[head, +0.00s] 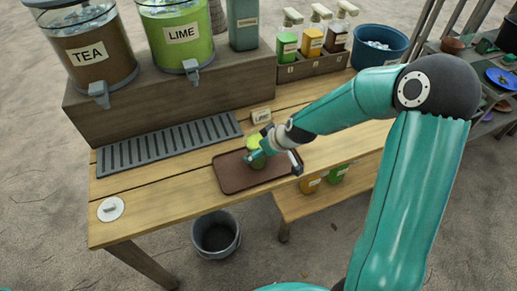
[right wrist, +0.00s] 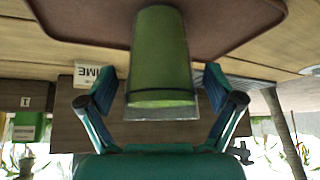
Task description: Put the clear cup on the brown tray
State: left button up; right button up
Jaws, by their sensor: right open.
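The clear cup (head: 255,148), filled with green drink, stands upright on the brown tray (head: 231,178), towards its back right. In the right wrist view, which is upside down, the cup (right wrist: 159,55) has its base on the tray (right wrist: 230,22) and its clear rim towards me. My right gripper (head: 272,157) is at the cup. In the right wrist view its two fingers (right wrist: 160,85) are spread on either side of the cup with gaps visible. My left gripper is out of view.
A small LIME sign (head: 261,116) stands just behind the tray. A grey drip grate (head: 168,146) and the TEA (head: 92,50) and LIME (head: 177,35) dispensers are to the left. A white lid (head: 110,209) lies at front left. A bucket (head: 215,235) is below.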

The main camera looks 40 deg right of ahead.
jog(key=v, duration=1)
jog(key=shift+s+r+p, duration=0.2)
jog(key=shift+s+p, duration=0.1)
jog(key=shift+p, duration=0.05)
